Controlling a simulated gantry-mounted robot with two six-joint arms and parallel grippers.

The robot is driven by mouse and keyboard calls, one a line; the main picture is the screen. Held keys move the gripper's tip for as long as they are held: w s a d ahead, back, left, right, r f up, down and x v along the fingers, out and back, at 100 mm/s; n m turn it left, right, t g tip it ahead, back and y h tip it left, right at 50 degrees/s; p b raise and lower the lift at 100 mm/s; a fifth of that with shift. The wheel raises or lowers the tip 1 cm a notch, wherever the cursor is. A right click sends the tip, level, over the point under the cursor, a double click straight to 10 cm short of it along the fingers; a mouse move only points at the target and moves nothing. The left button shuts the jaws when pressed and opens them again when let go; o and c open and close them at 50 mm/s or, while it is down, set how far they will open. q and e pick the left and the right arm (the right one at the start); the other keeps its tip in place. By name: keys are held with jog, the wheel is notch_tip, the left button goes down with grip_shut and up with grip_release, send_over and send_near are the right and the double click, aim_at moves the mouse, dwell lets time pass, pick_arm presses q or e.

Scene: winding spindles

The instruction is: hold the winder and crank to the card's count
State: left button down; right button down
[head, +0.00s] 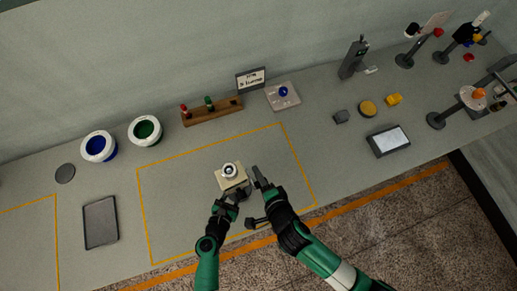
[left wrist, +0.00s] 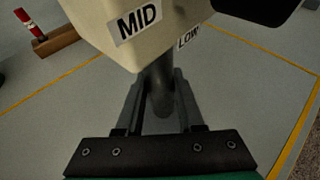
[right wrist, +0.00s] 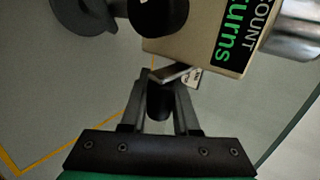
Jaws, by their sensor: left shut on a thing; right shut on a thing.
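The winder is a cream box (head: 231,179) with a round white-and-dark top, inside the yellow outline on the bench. In the left wrist view its body (left wrist: 120,35) shows MID and LOW labels. My left gripper (head: 238,193) is shut on the winder's grey handle (left wrist: 160,85) below the body. My right gripper (head: 259,177) is at the winder's right side. In the right wrist view it is shut on the dark crank knob (right wrist: 159,103), below a metal crank arm (right wrist: 176,74). A partly cut-off green "turns" label is on the body. The card (head: 251,78) stands behind; its text is too small to read.
A wooden rack (head: 212,112) with red and green pieces stands behind. A dark-framed screen (head: 388,141) and several stands are at right. The outlined area around the winder is mostly clear.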

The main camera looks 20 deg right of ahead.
pick_arm(q)
jog(key=shift+f, duration=0.1)
pick_arm(e)
jog(key=shift+s+a, duration=0.1)
jog(key=shift+a, duration=0.05)
jog(key=c, duration=0.7)
grip_release()
jog(key=shift+o, duration=0.2)
jog(key=v, duration=1.2)
pick_arm(q)
jog(key=shift+c, duration=2.2)
grip_release()
